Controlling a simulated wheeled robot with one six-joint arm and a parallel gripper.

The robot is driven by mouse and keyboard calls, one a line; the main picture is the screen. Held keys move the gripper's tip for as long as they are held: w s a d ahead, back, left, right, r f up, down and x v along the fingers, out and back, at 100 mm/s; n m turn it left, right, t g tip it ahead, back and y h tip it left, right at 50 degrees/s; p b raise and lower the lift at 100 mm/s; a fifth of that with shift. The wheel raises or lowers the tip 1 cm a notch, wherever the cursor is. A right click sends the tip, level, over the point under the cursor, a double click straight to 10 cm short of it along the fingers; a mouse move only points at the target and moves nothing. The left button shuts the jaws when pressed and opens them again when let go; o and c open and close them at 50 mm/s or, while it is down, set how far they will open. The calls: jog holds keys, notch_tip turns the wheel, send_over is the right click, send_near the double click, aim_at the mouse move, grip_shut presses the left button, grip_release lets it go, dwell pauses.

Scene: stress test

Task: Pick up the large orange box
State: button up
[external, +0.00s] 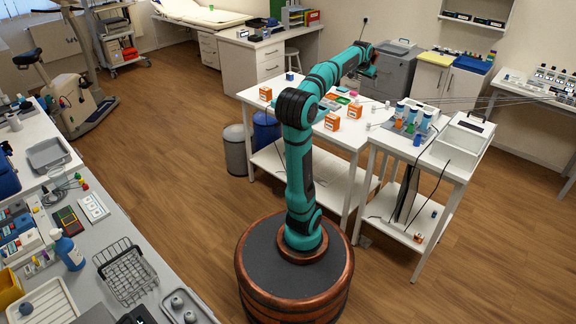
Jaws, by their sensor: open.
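Three orange boxes stand on the white table (292,128) in the middle. One orange box (265,94) is near its left end. Another orange box (332,122) is near the front edge, and a third orange box (355,110) is just to its right and farther back. They look close in size, so I cannot tell surely which is the large one. My gripper (370,72) is raised above the far right part of the table, apart from all three boxes. It is open, and its fingers are small and hard to make out.
A small dark blue block (290,76) and a green tray (343,100) are also on the table. Blue-capped bottles (400,110) stand on the adjoining right table, with thin cables nearby. Grey and blue bins (236,150) stand at the table's left. Open floor lies around my base.

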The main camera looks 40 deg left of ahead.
aim_at(356, 105)
jog(key=w+a+f+g+h, duration=0.1)
jog(key=w+a+f+g, duration=0.65)
jog(key=w+a, duration=0.35)
jog(key=shift+t, duration=0.45)
jog(key=f, duration=0.4)
jog(key=w+f, duration=0.1)
jog(key=f, duration=0.3)
jog(key=d+f, duration=0.1)
jog(key=f, duration=0.3)
jog(key=shift+w+d+f, duration=0.1)
jog(key=shift+w+f, duration=0.05)
jog(key=shift+f, duration=0.2)
jog(key=shift+s+f, duration=0.15)
jog(key=shift+f, duration=1.25)
jog(key=shift+s+f, duration=0.15)
jog(key=shift+f, duration=1.2)
jog(key=shift+c, duration=0.4)
jog(key=c, duration=1)
